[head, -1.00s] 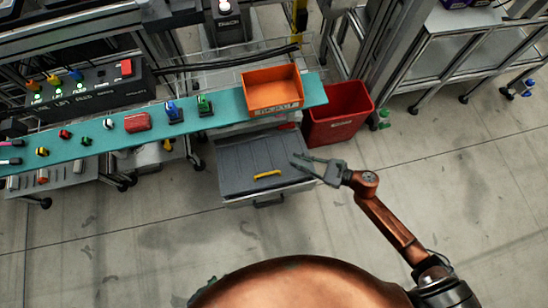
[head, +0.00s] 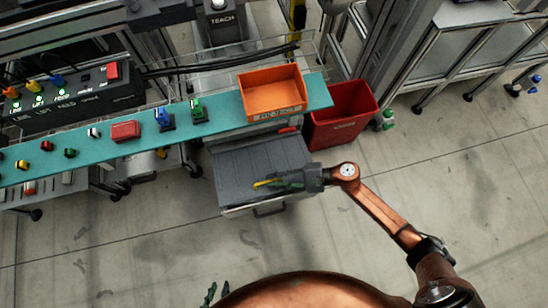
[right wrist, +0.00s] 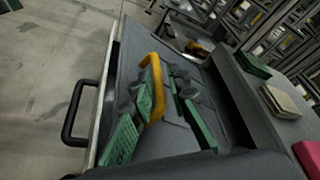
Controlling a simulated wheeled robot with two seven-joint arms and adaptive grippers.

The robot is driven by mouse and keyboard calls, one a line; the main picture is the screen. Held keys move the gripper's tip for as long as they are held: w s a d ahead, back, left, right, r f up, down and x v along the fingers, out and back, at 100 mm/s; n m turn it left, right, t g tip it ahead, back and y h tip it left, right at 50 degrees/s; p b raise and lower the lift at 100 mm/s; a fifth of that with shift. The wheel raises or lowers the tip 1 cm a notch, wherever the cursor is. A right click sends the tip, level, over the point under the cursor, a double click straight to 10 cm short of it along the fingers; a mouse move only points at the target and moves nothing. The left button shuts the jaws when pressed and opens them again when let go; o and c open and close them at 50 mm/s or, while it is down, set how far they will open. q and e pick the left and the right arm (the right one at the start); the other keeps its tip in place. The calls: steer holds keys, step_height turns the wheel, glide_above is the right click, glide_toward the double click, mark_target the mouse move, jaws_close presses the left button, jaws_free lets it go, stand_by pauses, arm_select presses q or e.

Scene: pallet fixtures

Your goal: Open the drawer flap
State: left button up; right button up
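The grey drawer flap (head: 240,165) lies flat and closed on top of the drawer unit, below the teal shelf. A yellow handle (head: 262,184) sits near its front edge and also shows in the right wrist view (right wrist: 156,90). My right gripper (head: 280,181) is at the handle, reaching in from the right. In the right wrist view its green-padded fingers (right wrist: 168,85) are apart, with the handle between or very close to them; firm contact is not clear. Only green fingertips of my left gripper (head: 214,293) show at the bottom, beside my body; their opening is unclear.
A black front handle (head: 270,209) sits below the flap. The teal shelf (head: 222,125) above carries an orange bin (head: 272,92) and several coloured buttons. A red bin (head: 342,117) stands right of the drawer. The floor in front is clear.

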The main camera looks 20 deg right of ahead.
jaws_close()
steer(key=shift+w, duration=0.1)
stand_by(0.6)
